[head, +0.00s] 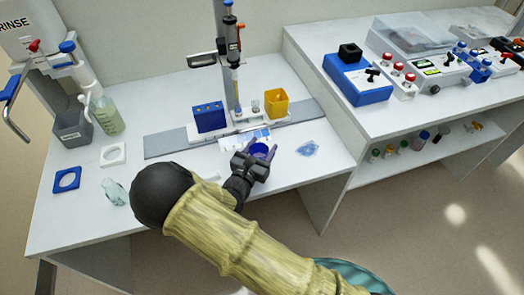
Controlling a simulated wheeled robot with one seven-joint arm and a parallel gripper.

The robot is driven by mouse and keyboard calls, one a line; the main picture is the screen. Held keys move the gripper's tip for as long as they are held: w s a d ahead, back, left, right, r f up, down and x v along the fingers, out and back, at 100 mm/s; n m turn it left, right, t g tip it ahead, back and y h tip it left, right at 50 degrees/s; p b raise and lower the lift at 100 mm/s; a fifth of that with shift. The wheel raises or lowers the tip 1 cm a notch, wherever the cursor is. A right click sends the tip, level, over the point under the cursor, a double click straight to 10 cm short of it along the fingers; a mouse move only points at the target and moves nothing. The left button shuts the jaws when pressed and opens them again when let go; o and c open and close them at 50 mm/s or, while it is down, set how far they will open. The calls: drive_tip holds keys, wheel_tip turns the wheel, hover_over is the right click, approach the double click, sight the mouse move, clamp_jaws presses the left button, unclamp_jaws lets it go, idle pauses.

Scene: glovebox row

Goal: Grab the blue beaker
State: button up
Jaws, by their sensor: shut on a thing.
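The blue beaker (259,149) is small and deep blue, near the front of the white bench. My gripper (260,158) is shut on it, with its dark fingers at the beaker's sides. My arm comes in from the lower right and hides part of the bench in front. The beaker's lower part is hidden by my gripper, so I cannot tell if it touches the bench top.
A blue box (209,117) and a yellow container (276,103) stand behind, beside a dispenser stand (235,75). A crumpled light-blue piece (308,148) lies to the right. A green-tinted bottle (107,117) and grey bin (72,128) are at left.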

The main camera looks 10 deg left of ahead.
wheel_tip(320, 180, up, 7)
drive_tip(key=shift+r, duration=0.2)
idle(0.5)
drive_tip(key=shift+d, duration=0.1)
idle(0.5)
